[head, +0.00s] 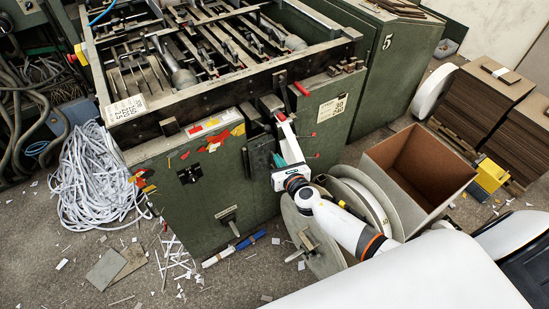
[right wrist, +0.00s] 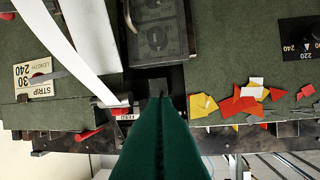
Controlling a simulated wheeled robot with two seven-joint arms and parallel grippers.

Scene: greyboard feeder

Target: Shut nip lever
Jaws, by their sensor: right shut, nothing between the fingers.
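The green machine front (head: 205,180) carries several red-tipped levers and pins. One red-handled lever (head: 301,89) stands at the top edge, and a red piece (head: 281,116) sits at the top of the white strip; I cannot tell for sure which is the nip lever. In the right wrist view a red tip (right wrist: 118,112) shows beside a small label. My right gripper (head: 277,160) is at the machine front, below the red piece. Its green fingers (right wrist: 160,101) are shut and empty, with tips close to a dark bracket (right wrist: 158,78); contact cannot be told. My left gripper is not in view.
A white strip (head: 291,143) runs down beside my right gripper towards reels (head: 358,205). An open box (head: 420,168) stands to the right. Red and yellow scraps (head: 213,141) lie on the machine front. Tangled white strips (head: 95,180) lie at left.

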